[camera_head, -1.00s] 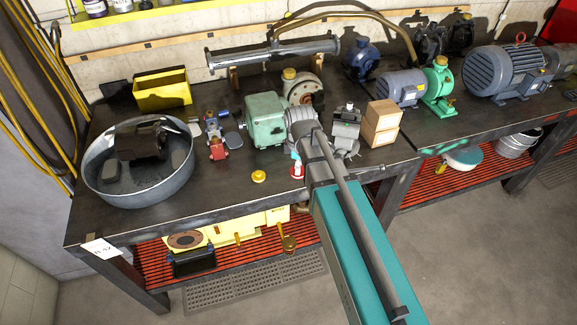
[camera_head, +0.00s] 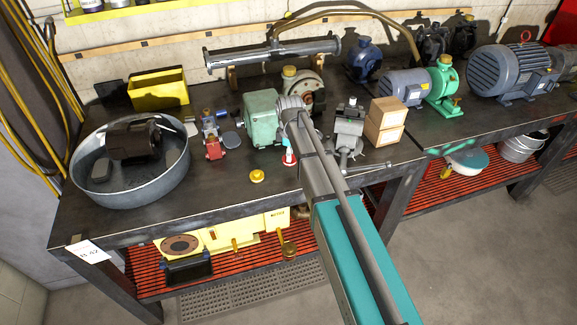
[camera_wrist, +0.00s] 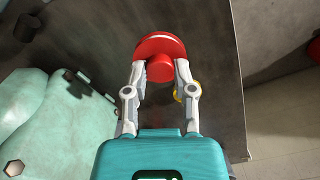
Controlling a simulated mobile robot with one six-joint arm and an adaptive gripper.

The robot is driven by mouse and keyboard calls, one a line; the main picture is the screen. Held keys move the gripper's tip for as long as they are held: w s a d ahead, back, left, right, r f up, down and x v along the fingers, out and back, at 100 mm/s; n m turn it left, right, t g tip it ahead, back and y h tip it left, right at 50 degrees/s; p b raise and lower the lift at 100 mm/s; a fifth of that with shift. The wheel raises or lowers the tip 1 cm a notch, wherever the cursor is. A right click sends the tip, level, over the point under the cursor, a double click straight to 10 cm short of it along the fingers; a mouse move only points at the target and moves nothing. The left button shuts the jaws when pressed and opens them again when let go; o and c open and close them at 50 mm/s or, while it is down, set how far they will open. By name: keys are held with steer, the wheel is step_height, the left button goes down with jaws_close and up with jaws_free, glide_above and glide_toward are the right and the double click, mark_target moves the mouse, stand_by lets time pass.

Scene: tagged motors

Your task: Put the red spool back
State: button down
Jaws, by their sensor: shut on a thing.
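The red spool (camera_wrist: 160,45) is held between the two fingertips of my gripper (camera_wrist: 160,72) in the wrist view. Its round red flange faces away from my palm and its hub sits between the fingers. In the head view the spool (camera_head: 289,158) shows small and red below a white part, in front of the green motor. My gripper is mostly hidden there by my arm. The spool appears to be above the dark bench top (camera_head: 215,197), near its front edge; its exact height is unclear.
A green motor (camera_head: 262,120) stands just left of my gripper. A yellow knob (camera_head: 257,176) lies near the front edge. A red-and-blue part (camera_head: 213,148) and a metal tub (camera_head: 90,178) stand left.

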mark_target(288, 168)
steer(key=shift+w+a+f, duration=0.1)
steer(key=shift+w+f, duration=0.3)
steer(key=shift+f, duration=0.1)
steer(key=shift+w+a+f+b, duration=0.1)
steer(key=shift+w+f+b, duration=0.35)
steer(key=shift+f+b, duration=1.55)
steer(key=shift+b, duration=0.25)
steer(key=shift+f, duration=0.2)
steer(key=shift+c, duration=2.2)
jaws_free()
steer(key=shift+r, duration=0.1)
steer(key=shift+r, duration=0.15)
step_height(288, 168, up, 12)
steer(key=p, duration=1.2)
